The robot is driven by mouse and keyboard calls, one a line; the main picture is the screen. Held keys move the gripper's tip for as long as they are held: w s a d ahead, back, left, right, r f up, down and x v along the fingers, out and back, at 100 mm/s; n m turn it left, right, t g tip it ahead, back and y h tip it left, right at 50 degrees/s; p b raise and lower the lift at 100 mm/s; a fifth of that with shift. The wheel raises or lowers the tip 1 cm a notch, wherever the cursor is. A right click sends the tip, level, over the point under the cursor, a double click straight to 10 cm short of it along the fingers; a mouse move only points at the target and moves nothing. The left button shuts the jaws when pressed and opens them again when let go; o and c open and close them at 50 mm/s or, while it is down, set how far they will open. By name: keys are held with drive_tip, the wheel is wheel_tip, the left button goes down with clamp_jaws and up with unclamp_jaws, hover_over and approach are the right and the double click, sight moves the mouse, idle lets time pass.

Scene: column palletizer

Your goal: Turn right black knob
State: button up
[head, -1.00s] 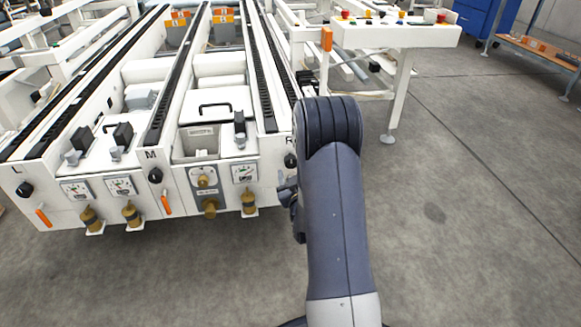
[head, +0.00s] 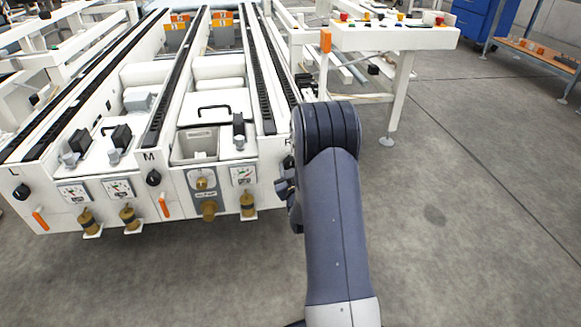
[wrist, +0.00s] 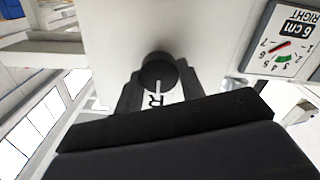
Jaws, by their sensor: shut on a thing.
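The right black knob (wrist: 158,68) is round and sits on the white panel in the wrist view, above an upside-down letter R. A white mark on it points down in the picture, toward the R. My gripper (wrist: 160,77) has one finger on each side of the knob and is shut on it. In the head view the right knob is hidden behind my arm. The other black knobs, the middle one (head: 153,178) by the M and the left one (head: 21,192) by the L, show on the machine's front.
A gauge marked RIGHT (wrist: 284,44) is beside the knob in the wrist view. Orange levers (head: 164,205) and brass fittings (head: 209,211) stick out from the front. A white control desk (head: 395,38) stands behind right.

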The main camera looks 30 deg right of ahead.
drive_tip(key=c, duration=0.3)
drive_tip(key=shift+c, duration=0.2)
drive_tip(key=m, duration=0.4)
drive_tip(key=shift+d+m, duration=0.1)
drive_tip(key=shift+m, duration=0.3)
drive_tip(key=m, duration=0.4)
drive_tip(key=shift+m, duration=0.3)
drive_tip(key=m, duration=0.5)
drive_tip(key=shift+d, duration=0.1)
drive_tip(key=m, duration=0.5)
drive_tip(key=shift+f, duration=0.15)
drive_tip(key=shift+m, duration=0.3)
